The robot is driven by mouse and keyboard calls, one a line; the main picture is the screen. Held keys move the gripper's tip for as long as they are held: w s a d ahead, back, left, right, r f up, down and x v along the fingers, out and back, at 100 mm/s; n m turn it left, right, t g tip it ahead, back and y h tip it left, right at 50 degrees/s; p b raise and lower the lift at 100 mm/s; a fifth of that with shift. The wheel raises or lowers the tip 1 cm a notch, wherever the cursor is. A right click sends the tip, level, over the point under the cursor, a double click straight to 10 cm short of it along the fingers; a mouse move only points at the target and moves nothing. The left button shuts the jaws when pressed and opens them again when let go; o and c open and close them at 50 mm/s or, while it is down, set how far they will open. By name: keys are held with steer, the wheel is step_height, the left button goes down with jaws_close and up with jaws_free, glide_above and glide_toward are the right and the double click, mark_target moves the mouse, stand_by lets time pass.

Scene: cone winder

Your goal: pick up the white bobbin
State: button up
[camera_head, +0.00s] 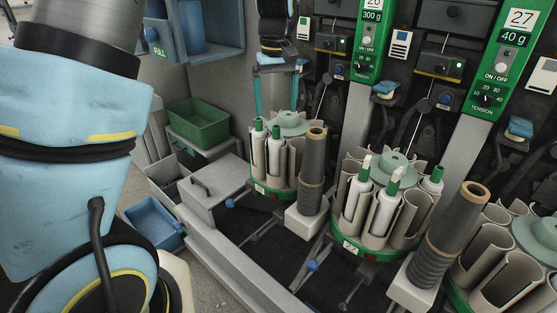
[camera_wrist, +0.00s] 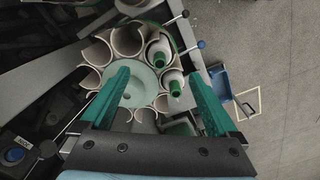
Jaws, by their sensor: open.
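My gripper (camera_head: 276,108) is open and empty, pointing down over the left round magazine (camera_head: 272,193). In the wrist view my gripper (camera_wrist: 158,75) has its two teal fingers spread wide above the same magazine. Two white bobbins with green tops stand in that magazine's pockets: one at the left (camera_head: 259,145) and one nearer the front (camera_head: 275,155). The wrist view shows both, an upper bobbin (camera_wrist: 158,52) and a lower bobbin (camera_wrist: 174,82), between the fingers and closer to the right one. Neither is gripped. Which one the task means, I cannot tell.
The middle magazine (camera_head: 352,246) holds several more white bobbins. A dark cone package (camera_head: 312,170) stands close to the right of the left magazine. Green tension panels (camera_head: 372,40) rise behind. A green bin (camera_head: 199,122) and a blue bin (camera_head: 153,222) are at the left.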

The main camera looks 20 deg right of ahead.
mark_target(276, 127)
step_height(276, 127, down, 8)
steer(key=shift+w+f+p, duration=0.1)
steer(key=shift+p, duration=0.8)
steer(key=c, duration=1.3)
